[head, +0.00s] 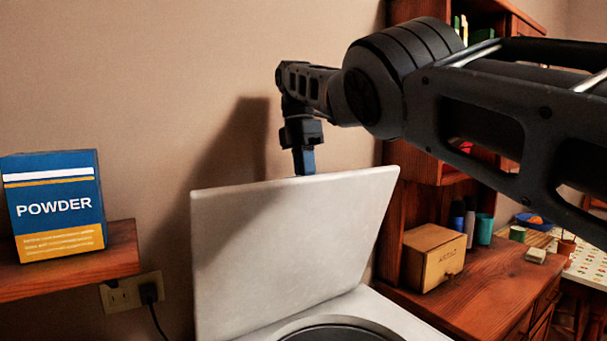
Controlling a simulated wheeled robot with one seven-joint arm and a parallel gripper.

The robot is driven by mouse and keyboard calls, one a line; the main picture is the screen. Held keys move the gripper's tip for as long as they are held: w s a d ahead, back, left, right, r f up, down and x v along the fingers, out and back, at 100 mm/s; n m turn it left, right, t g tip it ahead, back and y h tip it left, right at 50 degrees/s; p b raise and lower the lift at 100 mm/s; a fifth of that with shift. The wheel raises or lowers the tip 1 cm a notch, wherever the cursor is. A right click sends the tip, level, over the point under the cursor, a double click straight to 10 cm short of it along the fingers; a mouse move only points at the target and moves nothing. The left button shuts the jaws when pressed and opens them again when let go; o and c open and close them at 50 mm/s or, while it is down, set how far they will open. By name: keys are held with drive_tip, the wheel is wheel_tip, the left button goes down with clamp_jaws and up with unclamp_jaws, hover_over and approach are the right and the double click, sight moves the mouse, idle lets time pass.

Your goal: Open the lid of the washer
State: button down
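The fingertips are partly hidden by the lid. I cannot tell whether they touch the lid or whether the fingers are apart.
A blue powder box (55,205) sits on a wooden shelf (122,250) at left, above a wall outlet (130,292) with a plugged cord. The wall is close behind the lid.

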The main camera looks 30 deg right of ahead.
drive_tip(key=shift+w+a+f, duration=0.25)
drive_tip(key=shift+f, duration=0.05)
drive_tip(key=c, duration=1.3)
unclamp_jaws()
drive_tip(key=shift+w, duration=0.1)
drive_tip(key=shift+o, duration=0.8)
drive_tip(key=shift+r, duration=0.2)
drive_tip(key=shift+d, duration=0.1)
